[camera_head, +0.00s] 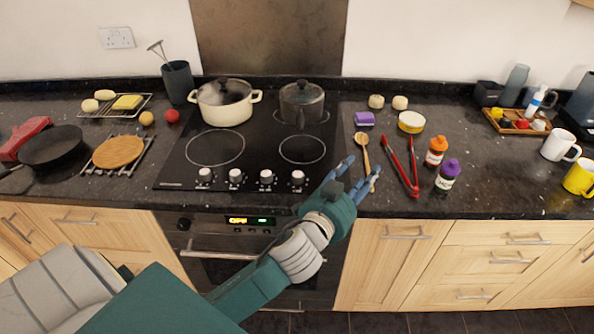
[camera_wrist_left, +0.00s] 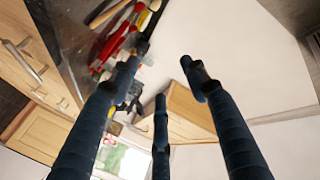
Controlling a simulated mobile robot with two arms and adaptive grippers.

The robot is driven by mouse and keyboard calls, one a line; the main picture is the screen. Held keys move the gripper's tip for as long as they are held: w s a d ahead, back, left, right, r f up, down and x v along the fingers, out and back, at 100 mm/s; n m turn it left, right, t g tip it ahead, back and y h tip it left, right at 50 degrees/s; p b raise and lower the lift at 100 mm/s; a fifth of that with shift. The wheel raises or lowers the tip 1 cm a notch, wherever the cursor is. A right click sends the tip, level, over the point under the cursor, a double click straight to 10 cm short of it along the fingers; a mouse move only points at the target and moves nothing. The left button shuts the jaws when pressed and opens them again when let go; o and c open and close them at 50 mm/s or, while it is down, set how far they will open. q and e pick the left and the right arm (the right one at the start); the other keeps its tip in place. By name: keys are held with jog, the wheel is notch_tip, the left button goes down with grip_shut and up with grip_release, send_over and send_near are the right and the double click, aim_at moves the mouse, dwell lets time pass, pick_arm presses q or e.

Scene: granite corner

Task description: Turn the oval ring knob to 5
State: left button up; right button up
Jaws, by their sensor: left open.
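A row of several white knobs (camera_head: 236,176) stands along the front of the black hob (camera_head: 260,150). The rightmost knob (camera_head: 297,178) is the one closest to my left gripper. I cannot tell which knob bears an oval ring, and the printed marks and settings are too small to read. My left gripper (camera_head: 362,168) is open and empty, over the counter's front edge to the right of the knobs and apart from them. Its spread fingers also show in the left wrist view (camera_wrist_left: 163,70), where no knob is seen. My right gripper is not in view.
A wooden spoon (camera_head: 362,145), red tongs (camera_head: 401,165), an orange-capped bottle (camera_head: 435,153) and a purple-capped bottle (camera_head: 447,177) lie or stand right of the hob. A cream pot (camera_head: 223,110) and a grey pot (camera_head: 299,110) stand on its back. The oven (camera_head: 240,240) is below.

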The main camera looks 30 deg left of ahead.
pick_arm(q)
jog(key=w+d+r+m+t+h, duration=0.3)
jog(key=w+d+r+m+h, duration=0.2)
jog(key=d+r+m+h, duration=0.5)
jog(key=d+r+m+g+h, duration=0.2)
jog(key=d+r+m+h, duration=0.1)
jog(key=d+m, duration=0.1)
jog(key=m+g+y, duration=0.8)
jog(key=g+y, duration=0.5)
jog(key=g, duration=0.4)
send_near(297, 174)
jog(key=f+p, duration=0.1)
jog(key=f, duration=0.1)
jog(key=f+p, duration=0.1)
jog(key=f, duration=0.2)
jog(key=f+p, duration=0.1)
jog(key=f, duration=0.1)
jog(key=shift+w+f, duration=0.25)
jog(key=shift+w, duration=0.05)
jog(key=shift+f, duration=0.65)
